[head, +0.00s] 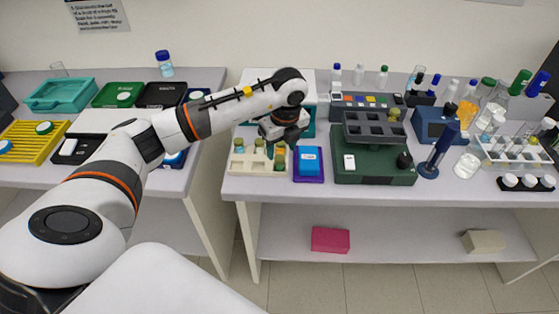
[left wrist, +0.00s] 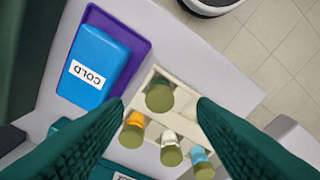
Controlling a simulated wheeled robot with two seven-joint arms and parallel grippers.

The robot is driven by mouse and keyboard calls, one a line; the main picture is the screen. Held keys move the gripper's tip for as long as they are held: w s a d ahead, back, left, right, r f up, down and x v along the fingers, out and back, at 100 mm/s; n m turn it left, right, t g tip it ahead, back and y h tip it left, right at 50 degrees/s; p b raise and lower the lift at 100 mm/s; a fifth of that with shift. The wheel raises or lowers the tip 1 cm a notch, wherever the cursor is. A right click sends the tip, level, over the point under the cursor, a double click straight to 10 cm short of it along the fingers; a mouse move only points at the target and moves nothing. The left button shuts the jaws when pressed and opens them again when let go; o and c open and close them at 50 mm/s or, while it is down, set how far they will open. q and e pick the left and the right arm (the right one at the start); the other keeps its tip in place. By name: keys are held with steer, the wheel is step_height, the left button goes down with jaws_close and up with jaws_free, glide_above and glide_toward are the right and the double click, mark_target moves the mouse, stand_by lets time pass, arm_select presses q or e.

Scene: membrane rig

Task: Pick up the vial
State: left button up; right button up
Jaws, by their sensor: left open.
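A cream rack (head: 243,167) stands near the table's front edge, with several vials in it. In the left wrist view, one olive-capped vial with a dark green body (left wrist: 159,96) stands apart from a row with orange (left wrist: 132,134), clear (left wrist: 171,150) and blue (left wrist: 203,163) bodies. The pictures do not tell which vial is meant. My left gripper (head: 281,149) is over the right end of the rack. Its teal fingers are open, one either side of the green vial in the left wrist view, with nothing visibly gripped. The arm and fingers hide part of the rack.
A blue block marked COLD (left wrist: 98,68) sits on a purple tray (head: 308,179) beside the rack. A dark green device (head: 375,177) stands further right. Bottles and racks crowd the right of the table. A gap separates it from the left table.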

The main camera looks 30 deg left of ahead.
mark_target(280, 158)
arm_select(q)
steer(key=shift+a+f+p, duration=0.1)
steer(key=shift+f+p, duration=0.25)
steer(key=shift+f, duration=0.2)
steer(key=f, duration=0.1)
steer(key=f+p, duration=0.1)
steer(key=f, duration=0.1)
steer(key=shift+w+a+f, duration=0.15)
steer(key=shift+a+f, duration=0.15)
steer(key=shift+f, duration=0.45)
steer(key=shift+c, duration=0.3)
steer(key=c, duration=0.9)
